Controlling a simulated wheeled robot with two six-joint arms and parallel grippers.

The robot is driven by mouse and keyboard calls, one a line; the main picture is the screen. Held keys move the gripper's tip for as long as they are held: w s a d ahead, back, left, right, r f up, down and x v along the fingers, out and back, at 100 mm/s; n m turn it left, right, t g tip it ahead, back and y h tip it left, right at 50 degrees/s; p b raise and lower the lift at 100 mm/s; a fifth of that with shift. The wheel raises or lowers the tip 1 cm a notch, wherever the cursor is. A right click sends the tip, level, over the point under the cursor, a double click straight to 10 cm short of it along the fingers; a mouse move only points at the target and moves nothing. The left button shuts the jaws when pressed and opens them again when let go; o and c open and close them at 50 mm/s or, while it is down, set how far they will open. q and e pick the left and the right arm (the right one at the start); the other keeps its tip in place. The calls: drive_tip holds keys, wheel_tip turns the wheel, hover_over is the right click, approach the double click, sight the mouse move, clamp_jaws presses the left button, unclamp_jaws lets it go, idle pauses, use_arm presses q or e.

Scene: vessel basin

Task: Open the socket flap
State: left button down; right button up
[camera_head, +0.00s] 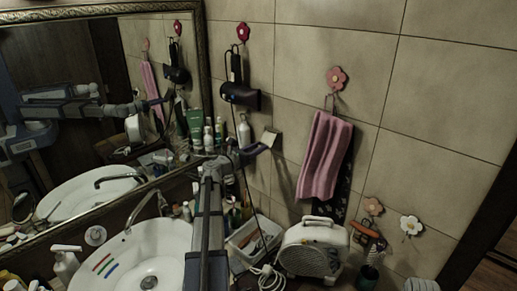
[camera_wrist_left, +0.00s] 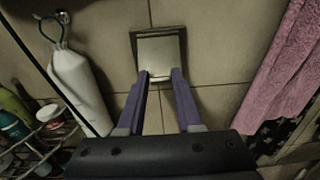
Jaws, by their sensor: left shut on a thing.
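The socket flap (camera_head: 270,137) is a small pale square on the tiled wall, between the mirror and the pink towel. In the left wrist view the flap (camera_wrist_left: 160,55) shows as a light plate in a darker square frame. My left gripper (camera_head: 262,146) reaches up to the flap's lower edge. In the left wrist view its two purple fingers (camera_wrist_left: 160,74) are shut on that lower edge, one at each side. The flap looks tilted out from the wall at its bottom; how far is hard to tell. My right gripper is not in view.
A pink towel (camera_head: 325,155) hangs right of the socket. A dark hair dryer (camera_head: 240,95) hangs above left. Below are a white heater (camera_head: 314,246), a white basket (camera_head: 254,240) and the basin (camera_head: 160,255). A mirror (camera_head: 100,100) fills the left wall.

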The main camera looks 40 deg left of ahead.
use_arm(q)
wheel_tip(320, 180, up, 9)
drive_tip(key=g+p, duration=0.1)
drive_tip(key=p, duration=1)
drive_tip(key=shift+g+p, duration=0.3)
drive_tip(key=c, duration=1.5)
unclamp_jaws()
drive_tip(key=shift+w+f, duration=0.15)
drive_tip(key=shift+f, duration=0.1)
drive_tip(key=shift+c, duration=0.2)
drive_tip(key=shift+o, duration=0.7)
drive_tip(key=shift+f, duration=0.15)
drive_tip(key=o, duration=0.8)
drive_tip(key=shift+o, duration=0.2)
drive_tip(key=s+r, duration=0.1)
drive_tip(key=s, duration=0.6)
drive_tip(key=shift+s+a+p, duration=0.3)
drive_tip(key=shift+s+p, duration=0.1)
drive_tip(key=shift+p, duration=0.05)
drive_tip(key=shift+c, duration=0.2)
